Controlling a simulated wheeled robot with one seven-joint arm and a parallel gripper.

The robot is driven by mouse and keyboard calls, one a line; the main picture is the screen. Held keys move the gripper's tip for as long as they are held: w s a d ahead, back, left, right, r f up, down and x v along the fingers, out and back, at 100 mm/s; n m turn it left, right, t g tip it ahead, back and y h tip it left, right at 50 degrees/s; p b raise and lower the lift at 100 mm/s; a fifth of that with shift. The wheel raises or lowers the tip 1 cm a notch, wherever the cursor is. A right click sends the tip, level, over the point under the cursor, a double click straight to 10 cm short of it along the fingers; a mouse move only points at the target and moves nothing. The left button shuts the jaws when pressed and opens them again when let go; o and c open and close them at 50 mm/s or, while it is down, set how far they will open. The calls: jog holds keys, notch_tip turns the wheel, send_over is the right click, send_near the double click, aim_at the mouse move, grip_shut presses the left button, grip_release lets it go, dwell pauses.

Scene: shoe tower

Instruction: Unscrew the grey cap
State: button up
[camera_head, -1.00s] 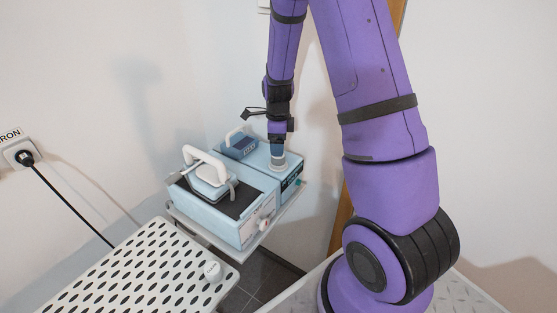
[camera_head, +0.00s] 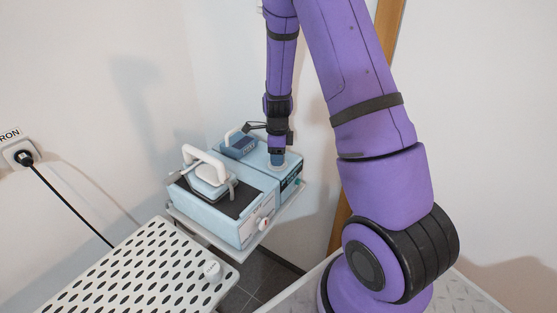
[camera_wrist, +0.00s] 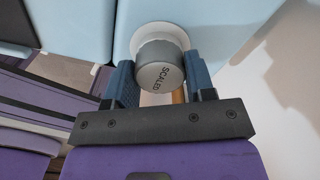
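The grey cap (camera_wrist: 161,68) has lettering on its round top. It sits in a white round collar (camera_wrist: 146,33) on a light blue machine (camera_wrist: 95,28). In the head view the cap is mostly hidden by my gripper, and the machine (camera_head: 262,166) is the right-hand of two boxes. My gripper (camera_wrist: 162,82) is over the machine with one blue finger on each side of the cap. The fingers look very near it or touching; I cannot tell whether they press on it.
A second light blue box (camera_head: 232,224) with a black top and white handle stands to the left, on the same tray (camera_head: 208,236). White walls enclose the corner.

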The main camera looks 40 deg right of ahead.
jog(key=c, duration=0.4)
jog(key=n, duration=1.2)
